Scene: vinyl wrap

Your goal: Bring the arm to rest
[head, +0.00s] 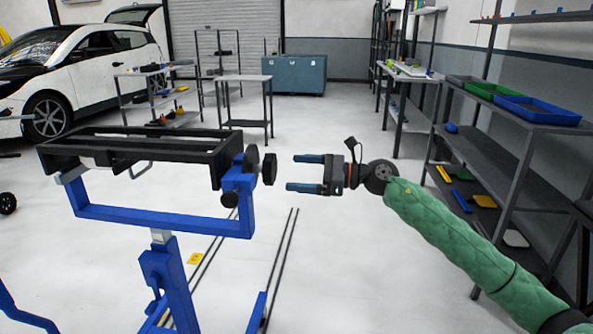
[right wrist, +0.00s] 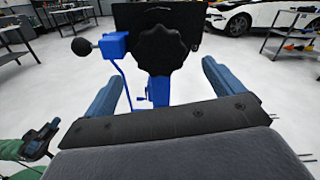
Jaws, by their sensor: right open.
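My right gripper (head: 290,173) is in the middle of the head view, its arm in a green sleeve coming from the lower right. Its two blue fingers point left, apart, with nothing between them. They are a short way to the right of the black knob (head: 269,169) on the blue stand (head: 165,219). In the right wrist view the black knob (right wrist: 163,49) shows beyond and between the open fingers. My left gripper (right wrist: 42,139) shows small at the lower left of that view; its jaws are unclear. It is not in the head view.
The stand carries a black rectangular frame (head: 140,146). A shelf rack (head: 520,122) with coloured trays stands at the right, near my right arm. A white car (head: 85,70), work tables and a teal cabinet (head: 294,75) are farther back. The floor between stand and rack is largely clear.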

